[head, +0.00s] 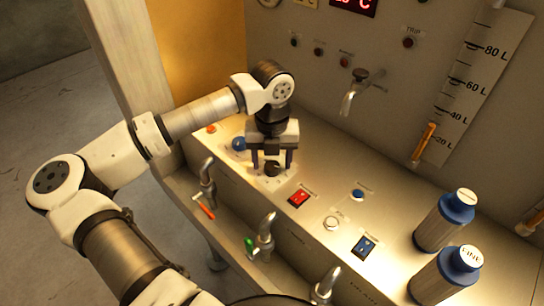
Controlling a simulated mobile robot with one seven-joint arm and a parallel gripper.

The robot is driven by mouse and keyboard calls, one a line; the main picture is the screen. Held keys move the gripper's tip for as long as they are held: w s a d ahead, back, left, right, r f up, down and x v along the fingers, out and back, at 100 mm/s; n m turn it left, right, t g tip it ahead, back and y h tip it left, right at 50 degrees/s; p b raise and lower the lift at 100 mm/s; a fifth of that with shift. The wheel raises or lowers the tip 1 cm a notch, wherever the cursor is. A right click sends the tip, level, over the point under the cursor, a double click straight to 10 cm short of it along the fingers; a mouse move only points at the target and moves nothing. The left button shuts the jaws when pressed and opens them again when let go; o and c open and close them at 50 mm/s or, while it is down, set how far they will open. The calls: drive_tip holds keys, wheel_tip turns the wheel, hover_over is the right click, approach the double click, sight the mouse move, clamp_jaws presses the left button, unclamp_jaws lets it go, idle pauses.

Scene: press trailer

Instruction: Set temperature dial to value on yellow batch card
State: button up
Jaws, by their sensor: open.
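My gripper (272,164) points down over the left part of the sloping console. Its two fingers are apart, one on each side of a dark round knob (272,170), which looks like the temperature dial. I cannot tell whether the fingers touch it. Its scale and pointer are too small to read. A red-lit display (354,4) at the top edge is cut off; "°C" shows, but the digits are not clear. A yellowish card edge (306,3) shows at the top, cut off, with no readable value; I cannot tell whether it is the batch card.
Near the knob are a blue ball-topped control (239,144), an orange button (211,129) and a red rocker switch (299,198). A blue switch (364,246) and two blue-capped bottles (445,220) stand right.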

drive_tip(key=shift+f, duration=0.35)
drive_tip(key=c, duration=1)
